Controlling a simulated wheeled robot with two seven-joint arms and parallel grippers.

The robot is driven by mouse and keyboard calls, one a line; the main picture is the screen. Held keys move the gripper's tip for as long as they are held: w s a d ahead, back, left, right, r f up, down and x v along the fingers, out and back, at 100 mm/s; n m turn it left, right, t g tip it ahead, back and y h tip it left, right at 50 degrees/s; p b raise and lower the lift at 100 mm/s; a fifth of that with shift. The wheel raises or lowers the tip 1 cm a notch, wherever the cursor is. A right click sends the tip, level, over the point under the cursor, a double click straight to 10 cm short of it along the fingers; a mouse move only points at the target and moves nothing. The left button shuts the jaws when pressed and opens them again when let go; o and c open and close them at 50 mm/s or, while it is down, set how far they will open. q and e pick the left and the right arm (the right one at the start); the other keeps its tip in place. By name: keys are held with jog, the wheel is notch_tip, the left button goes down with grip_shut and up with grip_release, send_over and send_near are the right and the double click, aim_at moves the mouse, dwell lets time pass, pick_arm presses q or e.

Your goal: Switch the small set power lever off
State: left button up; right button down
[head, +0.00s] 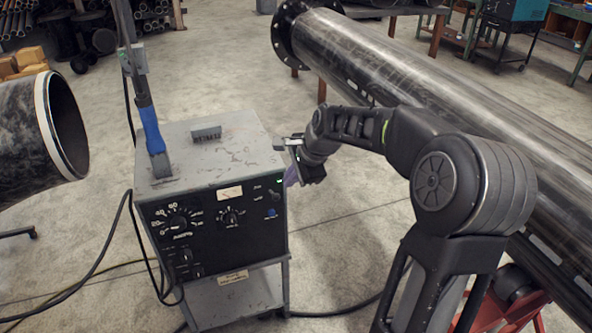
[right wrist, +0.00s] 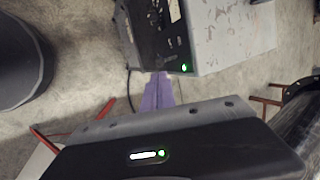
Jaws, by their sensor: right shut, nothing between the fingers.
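The small set (head: 215,215) is a grey box on a wheeled stand with a black front panel of dials and switches. A small dark lever (head: 275,196) seems to sit at the panel's upper right, just below a lit green lamp (head: 279,181). The lamp also glows in the right wrist view (right wrist: 184,68). The lever's position is too small to read. My right gripper (head: 291,178) is shut and empty beside the panel's right edge. Its purple fingers (right wrist: 158,93) point at the panel's edge near the lamp; I cannot tell if they touch. My left gripper is not in view.
A blue-handled tool (head: 150,128) and a small grey block (head: 206,133) are on the set's top. A long flanged pipe (head: 430,110) runs behind my right arm. Another pipe end (head: 62,125) is at left. Cables lie on the floor.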

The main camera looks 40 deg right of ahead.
aim_at(279, 198)
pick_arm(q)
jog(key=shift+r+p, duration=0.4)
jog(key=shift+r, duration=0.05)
pick_arm(e)
jog(key=x, duration=0.7)
jog(key=shift+w+f, duration=0.15)
jog(key=shift+f, duration=0.1)
